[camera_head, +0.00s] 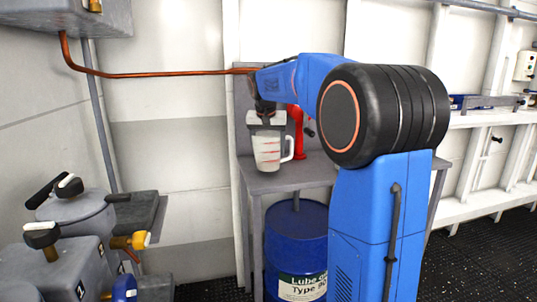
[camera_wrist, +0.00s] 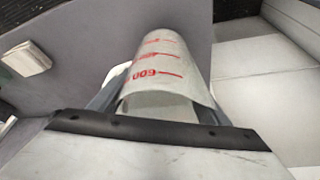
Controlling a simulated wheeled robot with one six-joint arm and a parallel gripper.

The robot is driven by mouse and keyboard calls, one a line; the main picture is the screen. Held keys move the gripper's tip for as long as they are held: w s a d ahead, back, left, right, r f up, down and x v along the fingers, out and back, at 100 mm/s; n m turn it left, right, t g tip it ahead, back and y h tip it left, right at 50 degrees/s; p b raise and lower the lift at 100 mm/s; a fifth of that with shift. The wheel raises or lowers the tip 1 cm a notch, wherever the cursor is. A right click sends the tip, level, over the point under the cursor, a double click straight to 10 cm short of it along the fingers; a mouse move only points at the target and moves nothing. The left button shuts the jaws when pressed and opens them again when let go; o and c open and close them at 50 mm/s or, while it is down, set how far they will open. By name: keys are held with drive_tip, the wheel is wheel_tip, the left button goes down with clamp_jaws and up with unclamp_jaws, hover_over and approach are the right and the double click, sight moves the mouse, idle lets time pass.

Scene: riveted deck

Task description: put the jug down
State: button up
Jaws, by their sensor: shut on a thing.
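The jug (camera_head: 267,150) is translucent white with red measuring marks and a handle on its right side. It is upright in the head view, at the left part of the grey table (camera_head: 290,181). I cannot tell whether its base touches the tabletop. My gripper (camera_head: 267,119) is above it, shut on its upper part. In the wrist view the jug (camera_wrist: 160,72) stretches away from my gripper (camera_wrist: 160,104), with a grey finger on each side. The jug's far end and most of its handle are hidden there.
A red fixture (camera_head: 298,133) stands on the table just right of the jug. A blue drum (camera_head: 297,240) is under the table. A copper pipe (camera_head: 160,74) runs along the wall at left. A pale block-like object (camera_wrist: 25,58) shows in the wrist view.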

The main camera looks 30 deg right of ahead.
drive_tip(key=shift+f, duration=1.05)
drive_tip(key=shift+f, duration=0.1)
drive_tip(key=o, duration=1.3)
